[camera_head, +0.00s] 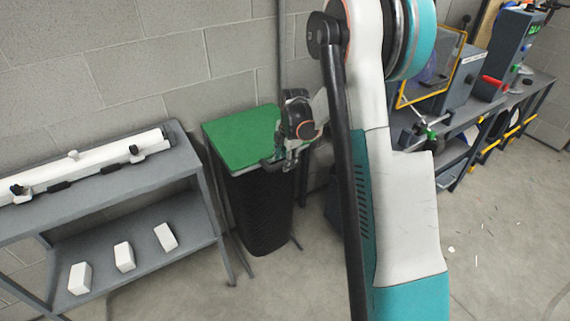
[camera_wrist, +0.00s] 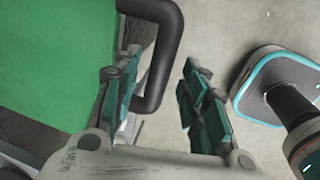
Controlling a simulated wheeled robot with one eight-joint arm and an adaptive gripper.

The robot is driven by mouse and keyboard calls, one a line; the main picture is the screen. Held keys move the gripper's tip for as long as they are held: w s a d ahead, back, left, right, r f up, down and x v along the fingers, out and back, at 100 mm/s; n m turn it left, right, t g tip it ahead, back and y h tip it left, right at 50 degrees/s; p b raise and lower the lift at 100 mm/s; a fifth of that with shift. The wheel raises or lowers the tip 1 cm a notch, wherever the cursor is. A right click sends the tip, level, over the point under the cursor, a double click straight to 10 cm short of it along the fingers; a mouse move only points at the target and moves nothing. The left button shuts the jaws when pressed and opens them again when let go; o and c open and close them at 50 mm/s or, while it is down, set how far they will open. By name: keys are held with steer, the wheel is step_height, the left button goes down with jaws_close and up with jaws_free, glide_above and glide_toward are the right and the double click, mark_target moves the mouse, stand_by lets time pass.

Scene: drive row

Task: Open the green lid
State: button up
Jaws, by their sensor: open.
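The green lid (camera_head: 240,135) lies flat on top of a dark bin (camera_head: 262,205) in the head view. It also fills the left of the wrist view (camera_wrist: 55,60). A black bar handle (camera_wrist: 172,60) sticks out from the lid's edge in the wrist view. My gripper (camera_wrist: 158,85) is open, with one finger on each side of the handle's outer bar. In the head view my gripper (camera_head: 288,160) is at the lid's right front corner. I cannot tell whether either finger touches the handle.
A grey shelf table (camera_head: 185,165) stands left of the bin, with a white rail (camera_head: 85,165) on top and white blocks (camera_head: 124,257) below. A workbench (camera_head: 535,85) with machines stands at the right. The block wall is close behind. Floor (camera_head: 500,225) at the right is mostly clear.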

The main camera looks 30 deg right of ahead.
steer(key=shift+w+f, duration=0.1)
steer(key=shift+f, duration=0.45)
